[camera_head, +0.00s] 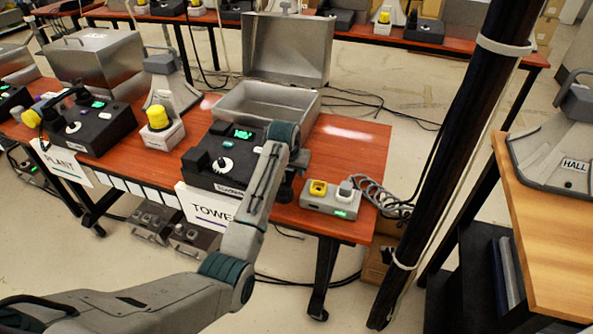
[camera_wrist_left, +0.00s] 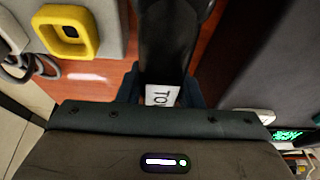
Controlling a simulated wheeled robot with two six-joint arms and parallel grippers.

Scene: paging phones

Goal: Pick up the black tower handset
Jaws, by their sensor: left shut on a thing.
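The black tower handset (camera_wrist_left: 168,45) runs up from between my left gripper's fingers (camera_wrist_left: 160,92) in the left wrist view. A white label starting "TO" shows on it at the grip. My left gripper (camera_head: 288,188) is shut on the handset at the right side of the black tower phone base (camera_head: 222,165). In the head view my own wrist hides most of the handset. The base has a green display and a white knob, and a white TOWER sign (camera_head: 200,207) hangs in front. I cannot tell how far the handset is off its base. My right gripper is out of view.
An open metal case (camera_head: 268,103) is behind. A white box with a yellow knob (camera_head: 160,125) and the PLANT phone (camera_head: 95,128) are left. A black pole (camera_head: 455,170) rises at right.

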